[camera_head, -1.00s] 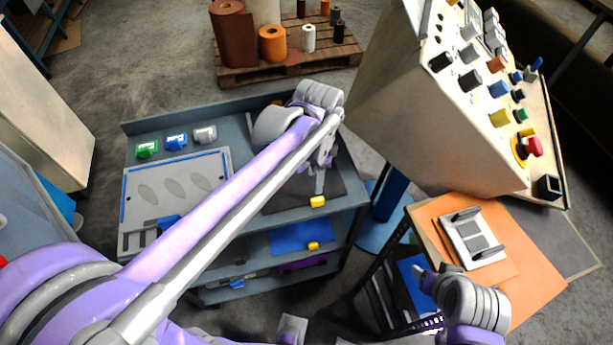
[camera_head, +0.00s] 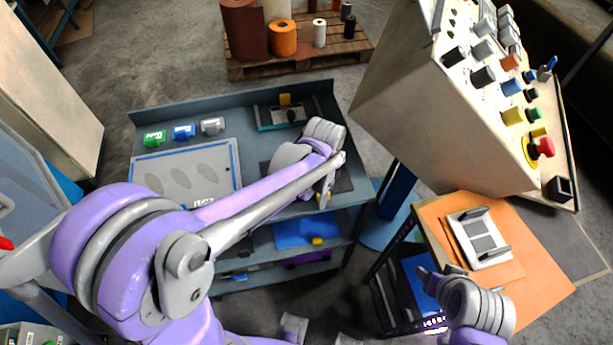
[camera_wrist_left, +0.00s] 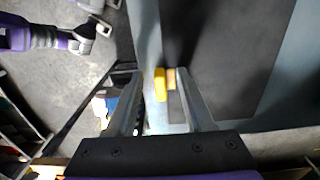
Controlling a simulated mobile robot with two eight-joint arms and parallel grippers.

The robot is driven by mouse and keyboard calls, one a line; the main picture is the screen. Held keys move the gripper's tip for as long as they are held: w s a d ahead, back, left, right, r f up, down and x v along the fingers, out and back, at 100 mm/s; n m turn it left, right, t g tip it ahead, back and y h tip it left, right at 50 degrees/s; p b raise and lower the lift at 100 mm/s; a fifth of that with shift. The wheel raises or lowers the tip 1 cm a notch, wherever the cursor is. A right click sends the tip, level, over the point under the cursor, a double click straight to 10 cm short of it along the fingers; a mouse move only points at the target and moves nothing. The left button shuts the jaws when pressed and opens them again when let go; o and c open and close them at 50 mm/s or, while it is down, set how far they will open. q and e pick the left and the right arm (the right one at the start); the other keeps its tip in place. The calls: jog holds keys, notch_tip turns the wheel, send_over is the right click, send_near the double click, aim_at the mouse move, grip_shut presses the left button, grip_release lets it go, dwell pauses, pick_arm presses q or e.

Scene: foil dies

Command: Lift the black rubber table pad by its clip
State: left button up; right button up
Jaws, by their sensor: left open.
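The black rubber table pad (camera_head: 345,180) lies on the top of the blue-grey cart, partly hidden by my left arm. In the left wrist view it is a broad dark sheet (camera_wrist_left: 225,55). Its yellow clip (camera_wrist_left: 160,86) sits at the pad's edge. My left gripper (camera_wrist_left: 160,76) is open, with the clip showing between its fingertips; I cannot tell whether they touch it. In the head view the left gripper (camera_head: 323,190) is at the cart's front edge, covering most of the clip. My right gripper (camera_head: 432,278) is near the orange-topped table, its jaws unclear.
A blue sheet (camera_head: 298,232) with another yellow clip (camera_head: 317,241) lies on the shelf below. A framed plate (camera_head: 185,176) and several small coloured blocks are on the cart's left. A control console (camera_head: 440,110) stands to the right of the cart.

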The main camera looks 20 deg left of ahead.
pick_arm(q)
grip_shut()
dwell(1.4)
